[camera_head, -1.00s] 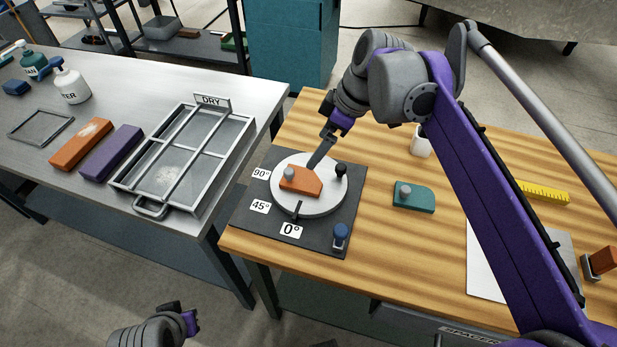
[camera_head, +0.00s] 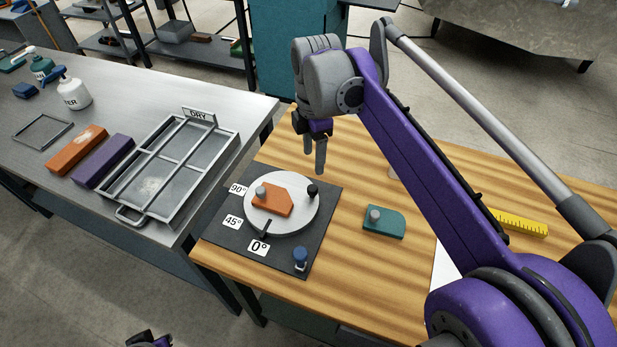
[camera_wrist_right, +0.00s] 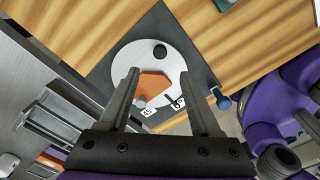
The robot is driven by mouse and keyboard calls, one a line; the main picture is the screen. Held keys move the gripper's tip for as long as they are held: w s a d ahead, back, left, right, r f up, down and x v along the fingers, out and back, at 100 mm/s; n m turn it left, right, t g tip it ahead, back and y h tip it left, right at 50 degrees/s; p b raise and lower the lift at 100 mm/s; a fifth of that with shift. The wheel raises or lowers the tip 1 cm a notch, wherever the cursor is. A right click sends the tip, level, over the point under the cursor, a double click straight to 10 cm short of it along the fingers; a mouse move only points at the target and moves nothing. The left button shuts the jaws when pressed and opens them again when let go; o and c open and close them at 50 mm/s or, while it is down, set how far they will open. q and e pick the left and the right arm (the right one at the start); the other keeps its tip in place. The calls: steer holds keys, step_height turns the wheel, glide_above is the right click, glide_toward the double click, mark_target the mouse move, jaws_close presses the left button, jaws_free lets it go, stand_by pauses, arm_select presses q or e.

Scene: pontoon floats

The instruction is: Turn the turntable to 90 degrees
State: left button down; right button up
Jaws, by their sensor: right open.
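The turntable is a pale round disc (camera_head: 294,221) on a dark square plate (camera_head: 322,226). It carries an orange block (camera_head: 270,200) with a grey knob and, at its far right rim, a black knob (camera_head: 313,190). Its dark pointer (camera_head: 266,228) points at the 0° label (camera_head: 259,248). The 45° label (camera_head: 232,222) and 90° label (camera_head: 238,189) are to its left. My right gripper (camera_head: 314,158) is open and empty, above and behind the disc; its spread fingers also show in the right wrist view (camera_wrist_right: 159,80). My left gripper (camera_head: 150,340) is mostly cut off at the bottom edge.
A blue-topped knob (camera_head: 300,258) stands on the plate's near right corner. A green block (camera_head: 383,221) with a grey knob lies to the right on the wooden table. A yellow ruler (camera_head: 520,224) is farther right. A metal DRY rack (camera_head: 174,172) is on the left table.

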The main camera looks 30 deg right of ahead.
mark_target(312, 188)
step_height(312, 188, down, 11)
steer(key=shift+a+r+b, duration=0.1)
steer(key=shift+b, duration=0.4)
jaws_close()
stand_by(1.4)
